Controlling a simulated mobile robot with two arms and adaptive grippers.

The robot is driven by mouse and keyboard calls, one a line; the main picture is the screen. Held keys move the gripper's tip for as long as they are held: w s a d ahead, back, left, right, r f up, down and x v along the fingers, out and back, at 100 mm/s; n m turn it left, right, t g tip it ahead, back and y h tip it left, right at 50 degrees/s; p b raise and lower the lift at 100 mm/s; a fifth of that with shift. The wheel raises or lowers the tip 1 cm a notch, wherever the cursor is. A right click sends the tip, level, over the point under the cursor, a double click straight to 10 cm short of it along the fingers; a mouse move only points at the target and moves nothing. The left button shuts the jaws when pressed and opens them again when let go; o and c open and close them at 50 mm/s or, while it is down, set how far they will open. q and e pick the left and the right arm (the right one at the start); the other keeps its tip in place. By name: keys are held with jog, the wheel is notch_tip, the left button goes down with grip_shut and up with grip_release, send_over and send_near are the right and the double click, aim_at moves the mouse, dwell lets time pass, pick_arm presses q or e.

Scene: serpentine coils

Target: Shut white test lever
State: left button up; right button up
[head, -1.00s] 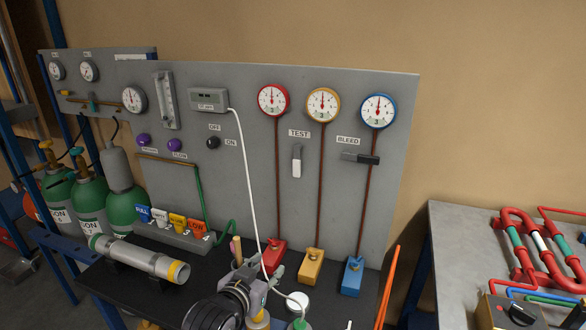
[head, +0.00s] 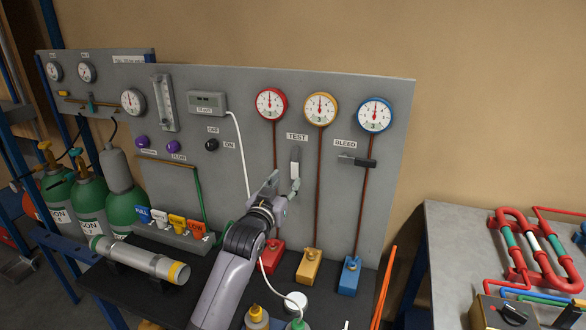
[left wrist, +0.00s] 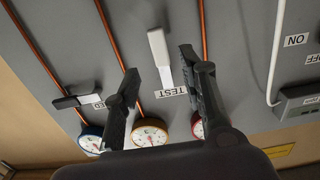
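The white test lever (head: 295,168) is on the grey panel below the TEST label, its handle upright in line with the panel. In the left wrist view, which is upside down, the lever (left wrist: 158,48) shows between my two fingers, seemingly apart from both. My left gripper (head: 284,183) is raised in front of the panel at the lever's lower end. In the left wrist view the left gripper (left wrist: 160,68) is open and empty. I cannot tell its exact distance from the lever. My right gripper is not in view.
The black bleed lever (head: 357,161) lies sideways to the right. Red (head: 271,104), yellow (head: 321,109) and blue (head: 374,115) gauges sit above, with brown pipes running down. A white cable (head: 241,150) hangs left of my gripper. Coloured blocks stand below on the dark bench.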

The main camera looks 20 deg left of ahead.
aim_at(294, 170)
pick_arm(q)
jog(key=w+p, duration=0.1)
jog(key=w, duration=0.5)
jog(key=shift+w+d, duration=0.15)
jog(key=shift+w, duration=0.25)
jog(key=shift+c, duration=0.3)
grip_shut()
